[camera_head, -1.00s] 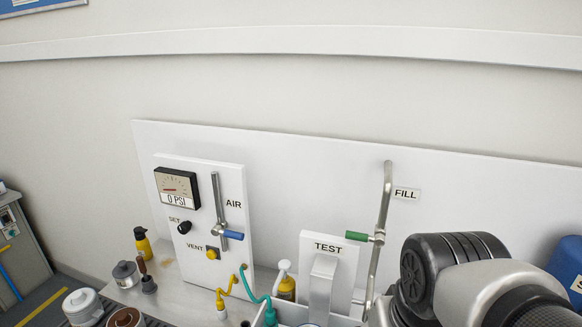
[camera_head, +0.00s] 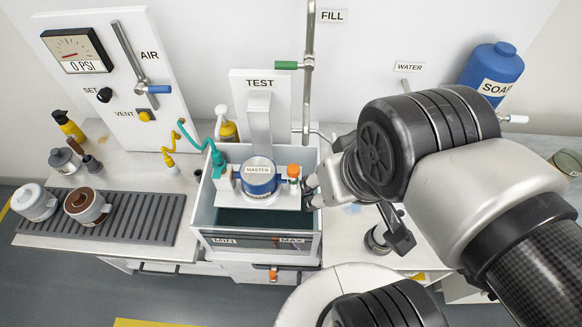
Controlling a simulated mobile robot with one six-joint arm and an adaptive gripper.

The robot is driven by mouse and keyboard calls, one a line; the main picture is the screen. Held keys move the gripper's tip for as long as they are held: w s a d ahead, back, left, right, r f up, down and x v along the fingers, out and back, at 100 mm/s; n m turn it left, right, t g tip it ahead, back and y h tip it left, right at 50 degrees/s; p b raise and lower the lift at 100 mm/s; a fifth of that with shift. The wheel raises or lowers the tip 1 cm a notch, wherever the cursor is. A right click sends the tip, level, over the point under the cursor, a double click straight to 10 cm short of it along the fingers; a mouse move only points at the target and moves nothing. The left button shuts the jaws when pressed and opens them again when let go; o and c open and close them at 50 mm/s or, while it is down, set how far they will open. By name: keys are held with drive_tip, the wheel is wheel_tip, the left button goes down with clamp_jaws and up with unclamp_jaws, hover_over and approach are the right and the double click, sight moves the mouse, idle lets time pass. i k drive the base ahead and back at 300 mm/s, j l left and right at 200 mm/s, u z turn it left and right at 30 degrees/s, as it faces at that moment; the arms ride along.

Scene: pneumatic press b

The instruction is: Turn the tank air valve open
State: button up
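The gauge (camera_head: 76,50) on the panel reads 0 PSI. A clear tank (camera_head: 205,215) stands at the centre, holding a blue part marked MASTER (camera_head: 258,175) and a small white fitting with an orange top (camera_head: 293,171). My gripper (camera_head: 311,190) is at the tank's right side, close to the orange-topped fitting. Contact and finger opening are unclear.
A TEST block (camera_head: 258,85) stands behind the tank. A green-handled FILL pipe (camera_head: 308,80) rises behind. A blue soap bottle (camera_head: 492,75) stands at right.

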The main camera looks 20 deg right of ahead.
sight(139, 89)
drive_tip(key=j, duration=1.5)
